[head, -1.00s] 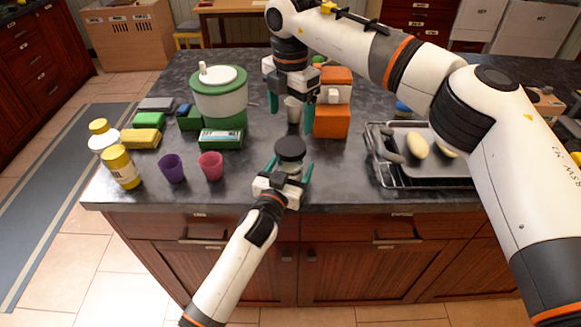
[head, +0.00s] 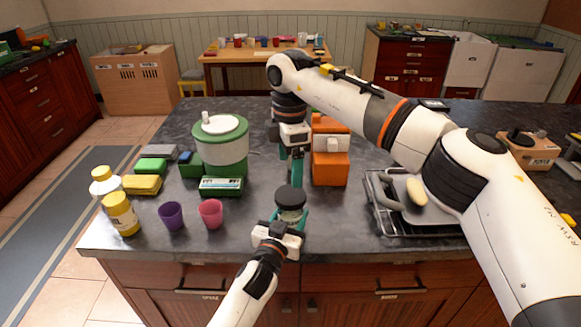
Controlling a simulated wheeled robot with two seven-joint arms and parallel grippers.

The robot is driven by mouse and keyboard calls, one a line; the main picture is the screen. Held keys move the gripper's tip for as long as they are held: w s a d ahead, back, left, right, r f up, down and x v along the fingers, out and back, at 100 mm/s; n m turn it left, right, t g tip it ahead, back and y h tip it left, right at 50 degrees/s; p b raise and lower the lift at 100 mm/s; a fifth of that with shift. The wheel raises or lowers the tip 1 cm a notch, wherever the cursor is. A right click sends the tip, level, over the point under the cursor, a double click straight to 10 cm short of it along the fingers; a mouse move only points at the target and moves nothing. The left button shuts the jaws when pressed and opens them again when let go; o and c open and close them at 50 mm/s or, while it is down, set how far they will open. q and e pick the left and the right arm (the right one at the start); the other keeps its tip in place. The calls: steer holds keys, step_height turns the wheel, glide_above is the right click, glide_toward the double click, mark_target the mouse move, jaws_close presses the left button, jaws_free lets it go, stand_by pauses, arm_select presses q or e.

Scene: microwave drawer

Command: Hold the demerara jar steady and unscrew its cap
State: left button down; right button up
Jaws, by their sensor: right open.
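The demerara jar (head: 292,215) stands on the dark counter near its front edge, a small jar with a black cap (head: 291,197) on top. My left gripper (head: 288,218) comes from the front, with its teal fingers on either side of the jar body, closed around it. My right gripper (head: 292,168) points down just above and behind the cap, fingers apart and nothing between them. It looks clear of the cap, though the exact gap is hard to judge.
A purple cup (head: 172,215) and a pink cup (head: 211,213) stand left of the jar. An orange box (head: 330,168) is close behind right. A rack with a tray (head: 385,222) lies right.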

mark_target(290, 194)
arm_select(q)
steer(key=shift+f, duration=0.1)
arm_select(e)
steer(key=shift+m, duration=1.5)
steer(key=shift+f, duration=0.35)
step_height(290, 194, down, 7)
steer(key=shift+f, duration=0.15)
steer(key=shift+c, duration=0.5)
